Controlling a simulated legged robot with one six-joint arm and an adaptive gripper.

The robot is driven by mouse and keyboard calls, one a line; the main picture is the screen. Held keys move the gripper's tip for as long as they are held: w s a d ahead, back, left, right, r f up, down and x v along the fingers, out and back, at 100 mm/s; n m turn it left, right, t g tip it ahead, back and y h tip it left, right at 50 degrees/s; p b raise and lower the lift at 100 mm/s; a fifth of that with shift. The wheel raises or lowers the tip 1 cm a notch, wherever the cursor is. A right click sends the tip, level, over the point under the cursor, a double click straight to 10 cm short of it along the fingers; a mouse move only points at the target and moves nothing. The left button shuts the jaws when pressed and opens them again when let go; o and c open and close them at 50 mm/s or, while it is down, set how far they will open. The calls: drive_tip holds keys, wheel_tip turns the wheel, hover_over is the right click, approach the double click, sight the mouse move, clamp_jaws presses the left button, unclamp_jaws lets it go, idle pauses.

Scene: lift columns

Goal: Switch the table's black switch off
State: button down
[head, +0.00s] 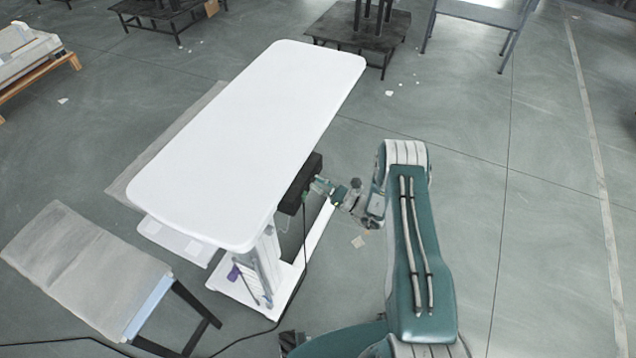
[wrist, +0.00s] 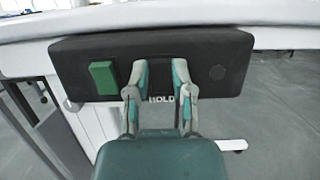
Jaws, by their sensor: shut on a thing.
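The white table (head: 250,130) has a black control box (head: 299,188) under its right edge. In the wrist view the box (wrist: 75,60) carries a green rocker (wrist: 103,77) at left, a dark round part (wrist: 217,73) at right, and the word HOLD near its middle. My gripper (head: 318,184) reaches the box from the right. In the wrist view my gripper's fingertips (wrist: 160,70) stand against the front of the box, either side of a black switch (wrist: 160,68) above HOLD, and are shut on it. The switch blends with the box, so its position cannot be told.
A white leg and base frame (head: 262,265) stand under the table, with a black cable running down to the floor. A grey-topped bench (head: 85,265) is at the lower left. Dark low tables stand at the back. The floor at right is clear.

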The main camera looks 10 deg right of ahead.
idle(0.3)
drive_tip(key=c, duration=0.5)
unclamp_jaws()
drive_tip(key=v, duration=1.2)
drive_tip(key=shift+f, duration=0.3)
